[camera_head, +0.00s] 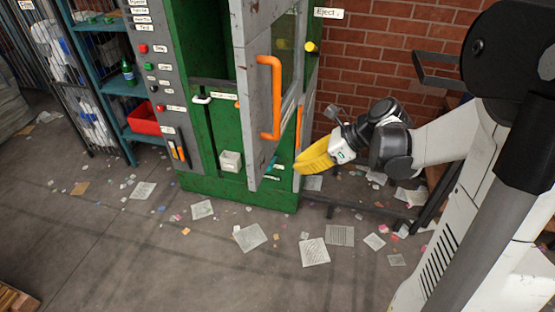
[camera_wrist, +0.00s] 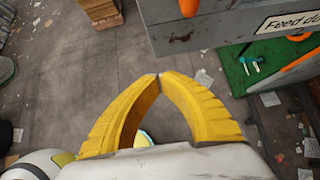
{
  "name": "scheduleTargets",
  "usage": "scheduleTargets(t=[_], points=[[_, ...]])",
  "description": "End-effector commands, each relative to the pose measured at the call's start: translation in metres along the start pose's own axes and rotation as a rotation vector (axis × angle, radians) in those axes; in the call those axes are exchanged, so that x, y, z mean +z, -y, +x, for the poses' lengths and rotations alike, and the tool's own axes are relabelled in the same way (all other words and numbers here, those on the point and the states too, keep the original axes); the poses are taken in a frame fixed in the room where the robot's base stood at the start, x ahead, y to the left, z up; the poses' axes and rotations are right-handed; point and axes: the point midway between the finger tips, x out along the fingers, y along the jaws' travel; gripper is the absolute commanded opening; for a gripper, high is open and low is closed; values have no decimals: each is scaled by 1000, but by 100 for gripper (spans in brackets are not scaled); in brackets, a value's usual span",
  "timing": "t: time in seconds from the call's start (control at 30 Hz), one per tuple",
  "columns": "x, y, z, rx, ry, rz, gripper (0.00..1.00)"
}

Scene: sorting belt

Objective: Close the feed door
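The feed door (camera_head: 251,110) is a grey panel with an orange bar handle (camera_head: 276,98). It stands open, swung out from the green machine (camera_head: 212,130). My gripper (camera_head: 299,166) has yellow fingers and is low, just right of the door's lower part. Whether it touches the door cannot be told. In the wrist view my gripper (camera_wrist: 160,75) has its fingertips together with nothing held between them. A grey panel (camera_wrist: 190,30) with a partly cut-off "Feed do" label lies beyond the fingers, at the upper right.
A control panel (camera_head: 152,65) with buttons is left of the door opening. A blue shelf (camera_head: 118,88) with a red bin (camera_head: 144,118) stands farther left. A brick wall (camera_head: 385,50) is behind my arm. Scattered papers (camera_head: 249,238) lie on the otherwise open floor in front.

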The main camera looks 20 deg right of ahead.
Motion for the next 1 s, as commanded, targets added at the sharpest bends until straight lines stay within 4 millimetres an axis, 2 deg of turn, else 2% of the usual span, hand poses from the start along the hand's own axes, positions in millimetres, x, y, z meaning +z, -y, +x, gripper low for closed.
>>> scheduleTargets(t=[0.43, 0.5, 0.7, 1.0], points=[[-2, -1, 94, 1, -1, -6, 0], [9, -1, 100, 1, -1, -7, 0], [24, 0, 114, 0, -2, -6, 0], [28, 0, 116, -2, -2, -4, 0]])
